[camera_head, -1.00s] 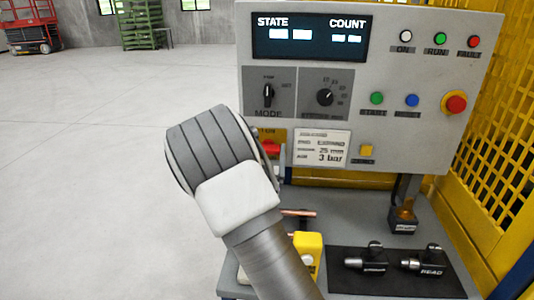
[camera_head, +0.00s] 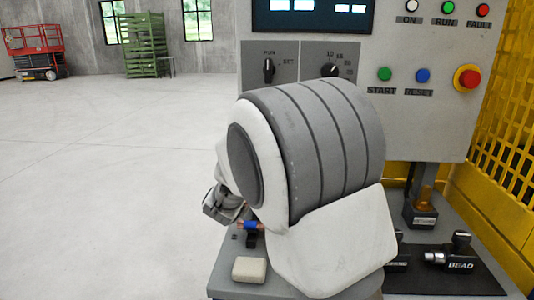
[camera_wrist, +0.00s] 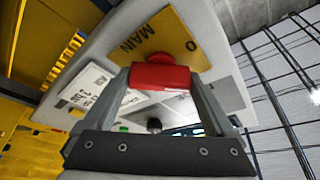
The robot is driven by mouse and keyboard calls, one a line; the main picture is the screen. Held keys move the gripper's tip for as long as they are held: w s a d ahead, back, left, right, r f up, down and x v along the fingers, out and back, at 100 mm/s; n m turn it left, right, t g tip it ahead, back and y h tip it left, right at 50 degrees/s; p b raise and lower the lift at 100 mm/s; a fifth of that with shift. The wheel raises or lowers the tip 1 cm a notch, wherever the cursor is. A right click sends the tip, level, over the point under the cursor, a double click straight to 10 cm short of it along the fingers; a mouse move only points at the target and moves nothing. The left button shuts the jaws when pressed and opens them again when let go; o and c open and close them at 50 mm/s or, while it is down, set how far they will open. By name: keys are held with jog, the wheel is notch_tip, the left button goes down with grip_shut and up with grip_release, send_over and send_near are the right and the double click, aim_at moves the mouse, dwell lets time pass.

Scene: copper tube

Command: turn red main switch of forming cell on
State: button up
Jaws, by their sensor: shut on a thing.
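The red main switch (camera_wrist: 158,76) shows in the wrist view, in front of a yellow plate (camera_wrist: 150,40) marked MAIN and 0. My gripper (camera_wrist: 163,82) is shut on the red switch, one grey finger on each side of it. The fingers hide part of the switch's sides, and I cannot tell its exact turn position. In the head view my arm covers the switch and its plate. The grey control panel (camera_head: 425,130) of the forming cell stands behind my arm.
A red emergency button (camera_head: 467,78) sits at the panel's right. A yellow mesh guard (camera_head: 505,130) stands right of the panel. The bench below holds black tooling marked BEAD (camera_head: 460,255) and a beige block (camera_head: 249,269).

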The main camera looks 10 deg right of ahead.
jog(key=m+g+b, duration=0.1)
jog(key=m, duration=0.1)
jog(key=m+g+b, duration=0.1)
jog(key=m+b, duration=0.1)
jog(key=m, duration=0.1)
jog(key=shift+f+h, duration=0.1)
jog(key=shift+h, duration=0.2)
jog(key=shift+r+m+g+b, duration=0.1)
jog(key=shift+m+g+b, duration=0.4)
jog(key=shift+m, duration=0.75)
jog(key=shift+r+m+g+b, duration=0.1)
jog(key=shift+m+g+b, duration=0.35)
jog(key=shift+m, duration=0.8)
jog(key=shift+y, duration=0.4)
jog(key=o, duration=1.1)
jog(key=shift+c, duration=0.2)
jog(key=p+v, duration=0.2)
jog(key=v, duration=1.5)
jog(key=shift+s+a, duration=0.15)
jog(key=shift+a, duration=0.05)
